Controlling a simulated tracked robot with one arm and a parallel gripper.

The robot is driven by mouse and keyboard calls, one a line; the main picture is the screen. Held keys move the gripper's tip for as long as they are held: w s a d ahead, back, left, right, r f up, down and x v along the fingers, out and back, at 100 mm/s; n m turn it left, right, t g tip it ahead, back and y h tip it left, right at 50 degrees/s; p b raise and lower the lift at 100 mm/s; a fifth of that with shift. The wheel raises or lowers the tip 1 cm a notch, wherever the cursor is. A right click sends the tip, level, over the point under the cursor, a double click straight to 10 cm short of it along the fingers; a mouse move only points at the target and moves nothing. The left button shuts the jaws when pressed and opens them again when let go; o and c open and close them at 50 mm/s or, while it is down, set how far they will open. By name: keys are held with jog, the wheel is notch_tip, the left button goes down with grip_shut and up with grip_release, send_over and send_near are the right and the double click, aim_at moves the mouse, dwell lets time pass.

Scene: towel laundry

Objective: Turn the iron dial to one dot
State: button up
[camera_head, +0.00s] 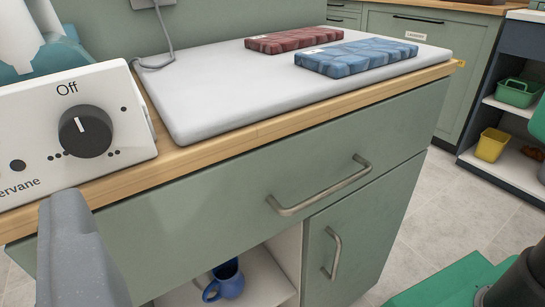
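The iron dial (86,132) is a round black knob on a white control panel (25,120) at the left. Its white pointer mark points up, tilted slightly left, below the word "Off". A single dot is printed to the upper right of the dial, and groups of dots lie lower right and lower left. One grey finger of my gripper (75,255) shows at the lower left, below and in front of the panel. It looks apart from the dial. No second finger can be made out, so its opening is unclear.
A white padded board (230,95) lies on the wooden counter, bearing a folded red towel (293,39) and a folded blue towel (356,58). A grey cable (163,40) runs behind the panel. Drawer handles (320,190) stick out below. A blue mug (226,280) sits on the lower shelf.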

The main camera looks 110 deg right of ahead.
aim_at(87, 135)
jog(key=shift+g, duration=0.8)
jog(key=d+f, duration=0.1)
jog(key=d, duration=0.3)
jog(key=d+f, duration=0.1)
jog(key=d, duration=0.4)
jog(key=d+f, duration=0.1)
jog(key=d, duration=0.3)
jog(key=shift+d+p, duration=0.3)
jog(key=shift+p, duration=0.05)
